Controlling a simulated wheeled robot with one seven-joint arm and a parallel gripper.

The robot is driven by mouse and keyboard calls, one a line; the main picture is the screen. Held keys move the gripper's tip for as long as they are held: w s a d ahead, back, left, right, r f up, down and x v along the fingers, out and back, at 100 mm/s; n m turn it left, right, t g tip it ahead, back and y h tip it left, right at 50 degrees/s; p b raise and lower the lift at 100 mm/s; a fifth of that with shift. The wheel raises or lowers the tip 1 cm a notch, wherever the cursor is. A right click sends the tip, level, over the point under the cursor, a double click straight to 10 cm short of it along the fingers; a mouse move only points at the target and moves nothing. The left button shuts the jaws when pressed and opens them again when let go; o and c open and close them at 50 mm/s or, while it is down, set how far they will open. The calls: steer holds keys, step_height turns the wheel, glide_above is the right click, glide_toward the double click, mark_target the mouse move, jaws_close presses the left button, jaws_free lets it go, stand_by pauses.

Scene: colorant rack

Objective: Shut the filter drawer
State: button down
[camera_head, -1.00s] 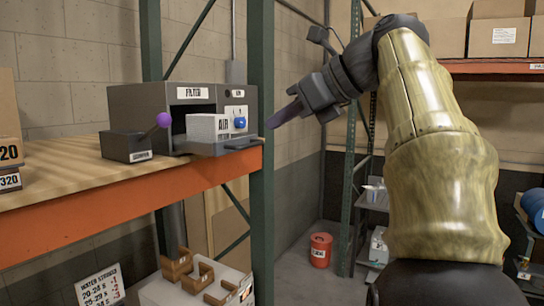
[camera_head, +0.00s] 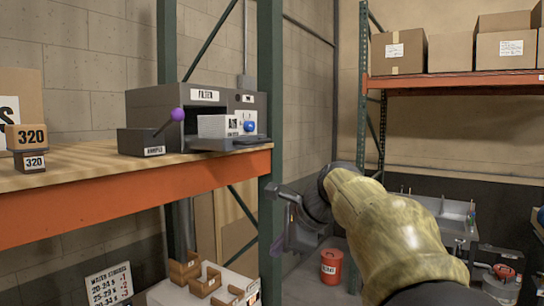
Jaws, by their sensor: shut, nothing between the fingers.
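The grey filter unit (camera_head: 170,98), labelled FILTER, stands on the wooden shelf at left. Its drawer (camera_head: 232,144) is pulled out at the front, a flat dark grey tray reaching towards the shelf's right end. A pale box labelled AIR (camera_head: 212,127) sits on the drawer. The opening behind the box is dark. My gripper (camera_head: 277,246), with purple fingers, is shut and empty. It points down, right of the green post and below the shelf's level, apart from the drawer.
A green upright post (camera_head: 270,90) stands between my gripper and the unit in the picture. A dark box with a purple-knobbed lever (camera_head: 177,115) is left of the drawer. The orange shelf beam (camera_head: 130,195) runs along the front. A blue knob (camera_head: 250,126) is on the unit.

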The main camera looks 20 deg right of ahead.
steer(key=s+a+f+n+g+h+b, duration=0.1)
steer(key=s+f+n, duration=0.4)
steer(key=f, duration=0.8)
steer(key=s+a+f+n+g+h+b, duration=0.1)
steer(key=s+a+f+n+b, duration=0.3)
steer(key=f+n, duration=0.5)
steer(key=s+a+f+n+g+h+b, duration=0.1)
steer(key=s+f+n, duration=0.6)
steer(key=f, duration=1.2)
steer(key=shift+s+a+g+h+b, duration=0.35)
steer(key=shift+a+g+b, duration=0.4)
steer(key=shift+b, duration=0.4)
